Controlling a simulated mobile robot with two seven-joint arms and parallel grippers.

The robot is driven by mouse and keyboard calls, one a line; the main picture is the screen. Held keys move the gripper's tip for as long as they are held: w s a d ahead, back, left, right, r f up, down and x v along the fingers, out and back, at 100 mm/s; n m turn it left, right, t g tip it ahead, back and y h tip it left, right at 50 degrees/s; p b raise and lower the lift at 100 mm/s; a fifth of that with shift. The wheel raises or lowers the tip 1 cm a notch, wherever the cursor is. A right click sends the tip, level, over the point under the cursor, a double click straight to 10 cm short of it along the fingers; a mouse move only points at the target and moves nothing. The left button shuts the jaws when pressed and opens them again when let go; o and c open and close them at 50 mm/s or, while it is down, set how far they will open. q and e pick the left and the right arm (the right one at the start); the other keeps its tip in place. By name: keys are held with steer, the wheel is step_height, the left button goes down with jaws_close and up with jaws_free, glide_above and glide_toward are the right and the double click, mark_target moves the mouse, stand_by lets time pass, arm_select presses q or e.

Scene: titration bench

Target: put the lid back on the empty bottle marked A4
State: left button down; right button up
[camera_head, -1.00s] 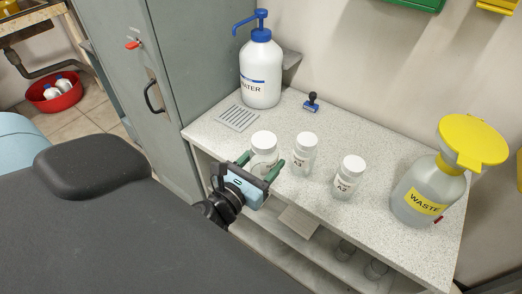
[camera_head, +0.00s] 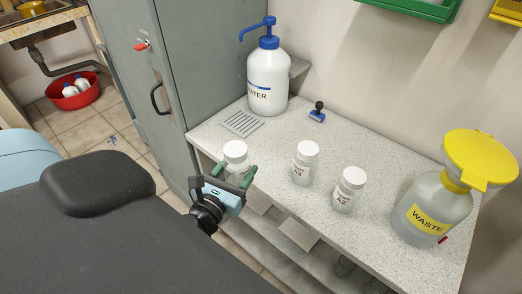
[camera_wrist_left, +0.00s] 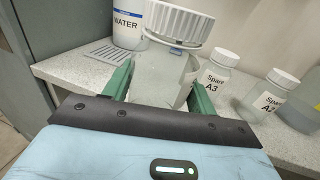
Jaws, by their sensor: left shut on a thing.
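My left gripper (camera_head: 233,184) is shut on a clear, empty-looking bottle (camera_wrist_left: 160,75), its green fingers on either side of the body. A white ribbed lid (camera_wrist_left: 178,22) is at the top of this bottle; I cannot tell whether it is screwed down. The same lid (camera_head: 235,150) shows from above in the head view. No label is readable on the held bottle, so its mark A4 is not confirmed. The bottle is at the bench's front left edge; whether it touches the bench is unclear. My right gripper is not in view.
Lidded bottles A3 (camera_head: 303,165) and A2 (camera_head: 347,191) stand to the right on the bench (camera_head: 277,133). A water pump bottle (camera_head: 267,80), a drain grate (camera_head: 242,123) and a blue stamp (camera_head: 318,113) are behind. A waste container (camera_head: 425,207) stands far right.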

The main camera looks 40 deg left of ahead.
arm_select(q)
steer(key=w+a, duration=0.1)
steer(key=w, duration=0.4)
steer(key=w+a+f, duration=0.1)
steer(key=w, duration=0.3)
steer(key=w+a, duration=0.1)
steer(key=w, duration=0.4)
steer(key=shift+w+a+f, duration=0.2)
steer(key=shift+w+a, duration=0.05)
steer(key=shift+w, duration=0.1)
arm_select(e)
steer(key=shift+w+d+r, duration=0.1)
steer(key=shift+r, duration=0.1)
arm_select(q)
steer(key=shift+s+f+b, duration=0.1)
steer(key=shift+f+b, duration=0.75)
steer(key=shift+f, duration=1.05)
steer(key=shift+r, duration=0.15)
steer(key=shift+c, duration=2.3)
jaws_free()
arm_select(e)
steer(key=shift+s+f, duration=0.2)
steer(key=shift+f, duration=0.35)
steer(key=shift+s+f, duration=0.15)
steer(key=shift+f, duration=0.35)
